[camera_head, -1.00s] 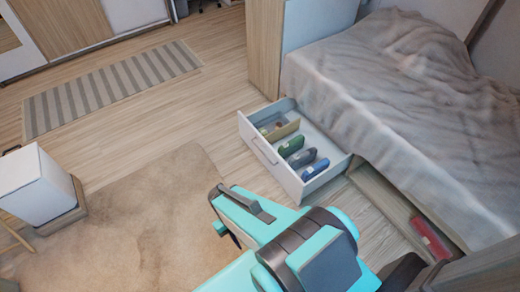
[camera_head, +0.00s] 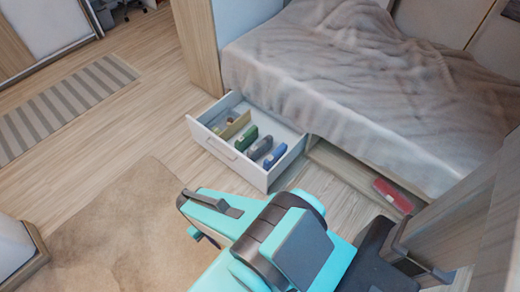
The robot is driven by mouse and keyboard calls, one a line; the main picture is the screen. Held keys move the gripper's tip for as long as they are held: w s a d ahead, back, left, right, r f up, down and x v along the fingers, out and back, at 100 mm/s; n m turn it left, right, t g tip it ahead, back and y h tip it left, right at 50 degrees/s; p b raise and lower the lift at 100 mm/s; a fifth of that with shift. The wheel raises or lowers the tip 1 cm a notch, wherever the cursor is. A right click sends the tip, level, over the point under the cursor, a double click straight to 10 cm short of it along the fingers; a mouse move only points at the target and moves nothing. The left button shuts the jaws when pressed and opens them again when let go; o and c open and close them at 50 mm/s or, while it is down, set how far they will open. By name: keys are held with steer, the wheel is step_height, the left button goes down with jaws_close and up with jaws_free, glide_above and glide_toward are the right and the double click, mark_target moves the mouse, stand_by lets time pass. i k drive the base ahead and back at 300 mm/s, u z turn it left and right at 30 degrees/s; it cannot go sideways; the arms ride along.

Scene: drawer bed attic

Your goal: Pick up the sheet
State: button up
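A rumpled grey-beige sheet or blanket (camera_head: 340,80) covers the bed and hangs over its near side. Rolled or folded cloths lie in the open white drawer (camera_head: 228,155): a green one (camera_head: 246,139), a grey one (camera_head: 260,147) and a blue one (camera_head: 275,156). A red folded item (camera_head: 393,194) lies low beside the bed, in an open compartment. I cannot tell which of these is the sheet meant. The teal and dark end of my arm, with my gripper (camera_head: 202,218), is in front of the drawer, apart from the bed. Its fingertips are not clear.
The drawer sticks out into the room from under the bed's end, beside a wooden panel (camera_head: 196,45). A beige rug (camera_head: 120,235) and a striped rug (camera_head: 65,108) lie on the wooden floor. A wooden edge (camera_head: 455,215) stands close at right. Floor left of the drawer is clear.

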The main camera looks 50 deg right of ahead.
mark_target(257, 151)
steer(key=z, duration=5.1)
steer(key=i, duration=0.1)
steer(key=u, duration=3.5)
steer(key=k, duration=0.85)
steer(key=u, duration=0.15)
steer(key=i, duration=0.85)
steer(key=z, duration=0.05)
